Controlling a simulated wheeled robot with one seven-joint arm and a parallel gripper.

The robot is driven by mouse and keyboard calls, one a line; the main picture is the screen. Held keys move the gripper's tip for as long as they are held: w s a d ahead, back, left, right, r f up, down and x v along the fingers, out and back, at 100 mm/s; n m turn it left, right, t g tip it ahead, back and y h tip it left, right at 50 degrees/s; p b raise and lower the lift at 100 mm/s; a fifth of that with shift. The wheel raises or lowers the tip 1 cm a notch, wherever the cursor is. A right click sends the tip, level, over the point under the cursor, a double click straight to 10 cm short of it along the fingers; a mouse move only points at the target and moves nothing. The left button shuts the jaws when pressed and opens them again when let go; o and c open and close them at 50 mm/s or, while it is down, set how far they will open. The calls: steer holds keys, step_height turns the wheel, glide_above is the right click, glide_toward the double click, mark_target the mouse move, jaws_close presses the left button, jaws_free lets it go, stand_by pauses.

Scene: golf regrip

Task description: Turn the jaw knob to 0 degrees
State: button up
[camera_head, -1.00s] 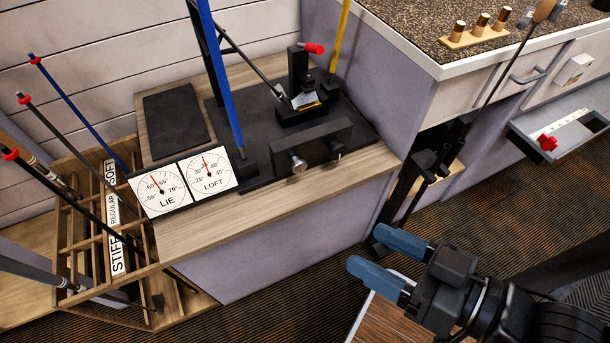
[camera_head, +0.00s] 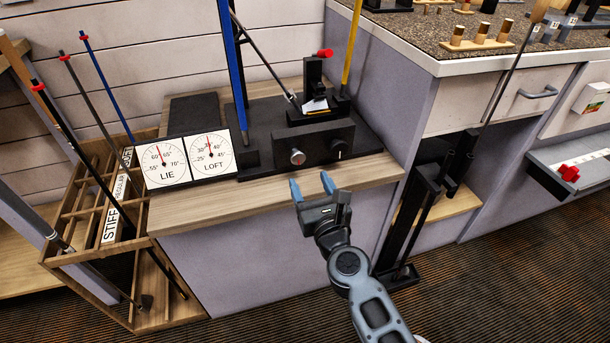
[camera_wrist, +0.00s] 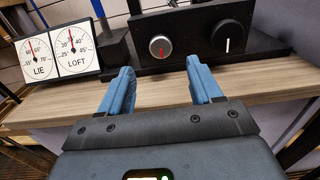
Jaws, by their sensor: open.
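Two knobs sit on the front of a black block (camera_head: 318,143). The left knob is silver (camera_head: 297,157) with a small red mark; it also shows in the wrist view (camera_wrist: 160,46). The right knob is black (camera_head: 338,150) with a white pointer line, close to vertical in the wrist view (camera_wrist: 228,37). I see no label telling which is the jaw knob. My gripper (camera_head: 311,182) is open and empty, its blue fingers pointing toward the block from the bench's front edge. In the wrist view the fingers (camera_wrist: 158,80) lie below the knobs, apart from them.
The LIE dial (camera_head: 166,163) and LOFT dial (camera_head: 211,154) stand left of the block. A blue shaft (camera_head: 231,70) and a yellow shaft (camera_head: 352,45) rise behind. A wooden club rack (camera_head: 165,318) stands at left. The wooden bench top (camera_head: 260,196) is clear in front.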

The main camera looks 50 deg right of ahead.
mark_target(299, 158)
steer(key=p+x, duration=0.1)
steer(key=x, duration=0.5)
steer(key=shift+w+d+r+p, duration=0.15)
steer(key=shift+w+d+p, duration=0.05)
steer(key=shift+p, duration=0.2)
steer(key=shift+w+d, duration=0.35)
steer(key=shift+w, duration=0.2)
steer(key=c, duration=1)
